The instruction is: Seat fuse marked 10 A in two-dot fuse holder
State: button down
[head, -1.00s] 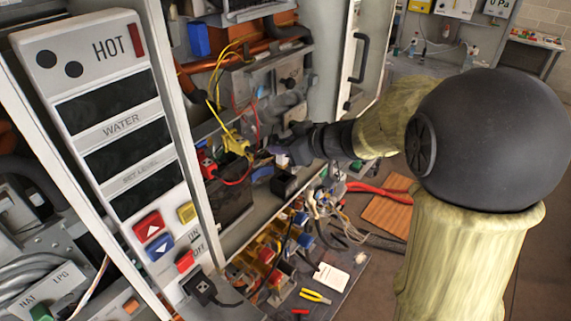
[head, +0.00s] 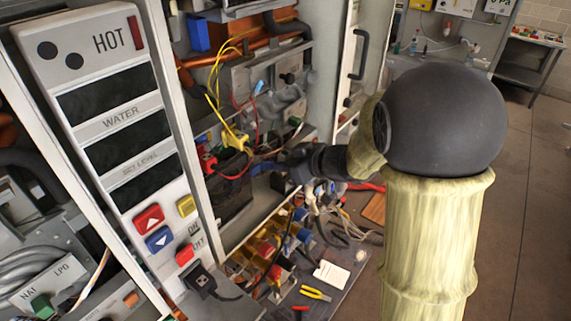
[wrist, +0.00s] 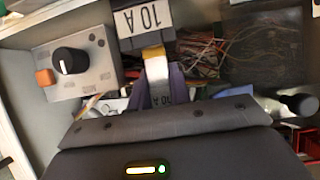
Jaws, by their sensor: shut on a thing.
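My gripper (wrist: 163,88) is shut on a pale, slim fuse (wrist: 158,72) with a yellow band near its far end. Small lettering on it, partly between the fingers, appears to read 10 A. Just beyond this end in the wrist view is a dark grey block (wrist: 148,42) with a white label reading 10 A, upside down. I cannot tell whether fuse and block touch. In the head view my gripper (head: 262,168) is inside the open heater cabinet, and the fuse is not distinguishable. I cannot make out a two-dot fuse holder for certain.
A grey box with a black knob and orange button (wrist: 72,66) stands left of the gripper in the wrist view. A yellow clip (head: 236,141) with wires is close to the gripper in the head view. Parts and a yellow-handled tool (head: 315,294) lie below.

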jog(key=c, duration=1.6)
grip_release()
jog(key=shift+s+f, duration=0.2)
jog(key=shift+f, duration=0.45)
jog(key=shift+c, duration=0.2)
jog(key=o, duration=0.3)
jog(key=shift+w, duration=0.1)
jog(key=shift+o, duration=0.2)
jog(key=shift+w+a+r, duration=0.1)
jog(key=shift+w, duration=0.05)
jog(key=shift+s+d+r, duration=0.3)
jog(key=shift+d+r, duration=0.25)
jog(key=shift+d, duration=0.1)
jog(key=v, duration=1)
jog(key=shift+s+r+b, duration=0.2)
jog(key=shift+s+b, duration=0.05)
jog(key=shift+b, duration=0.1)
